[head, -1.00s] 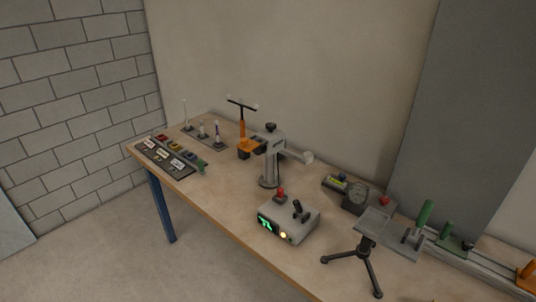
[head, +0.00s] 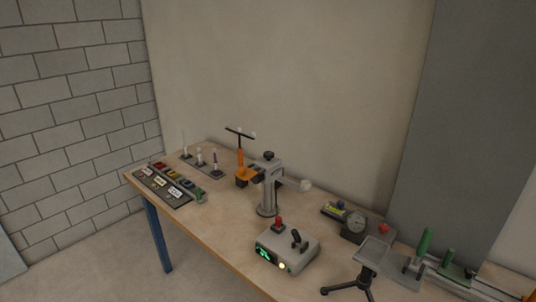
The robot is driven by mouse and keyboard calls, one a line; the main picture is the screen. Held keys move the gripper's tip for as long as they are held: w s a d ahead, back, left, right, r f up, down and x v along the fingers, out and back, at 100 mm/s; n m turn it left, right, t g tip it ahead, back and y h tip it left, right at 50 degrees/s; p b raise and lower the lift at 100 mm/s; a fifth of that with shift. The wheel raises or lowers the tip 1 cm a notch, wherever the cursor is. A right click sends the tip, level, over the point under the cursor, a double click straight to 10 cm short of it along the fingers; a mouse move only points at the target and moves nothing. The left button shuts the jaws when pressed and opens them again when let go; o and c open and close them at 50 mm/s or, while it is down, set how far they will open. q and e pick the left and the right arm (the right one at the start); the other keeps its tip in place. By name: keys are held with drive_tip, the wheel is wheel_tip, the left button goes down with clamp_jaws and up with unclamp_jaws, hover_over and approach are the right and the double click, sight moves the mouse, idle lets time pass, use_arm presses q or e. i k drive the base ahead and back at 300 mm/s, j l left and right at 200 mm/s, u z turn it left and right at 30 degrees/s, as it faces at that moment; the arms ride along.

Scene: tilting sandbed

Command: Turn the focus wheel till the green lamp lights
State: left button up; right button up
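Neither of my grippers is in view. I cannot make out for certain which part is the focus wheel. A grey stand (head: 267,197) with a black knob (head: 268,155) on top rises from the middle of the bench. A grey box (head: 296,240) in front of it has a red knob, a black lever, a green lit display (head: 263,254) and a pale yellow lit lamp (head: 282,266). At the right is a rail with green parts (head: 424,241). I cannot pick out a lit green lamp for certain.
The wooden bench (head: 225,225) stands along the wall. A tray of coloured blocks (head: 165,185) lies at its left end, near a rack with upright pieces (head: 203,165). Floor is clear at front left.

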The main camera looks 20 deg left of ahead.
sight(268, 155)
drive_tip(key=i+j, duration=0.35)
drive_tip(key=j, duration=0.15)
drive_tip(key=i+j+u, duration=0.1)
drive_tip(key=i+j, duration=0.3)
drive_tip(key=j, duration=0.1)
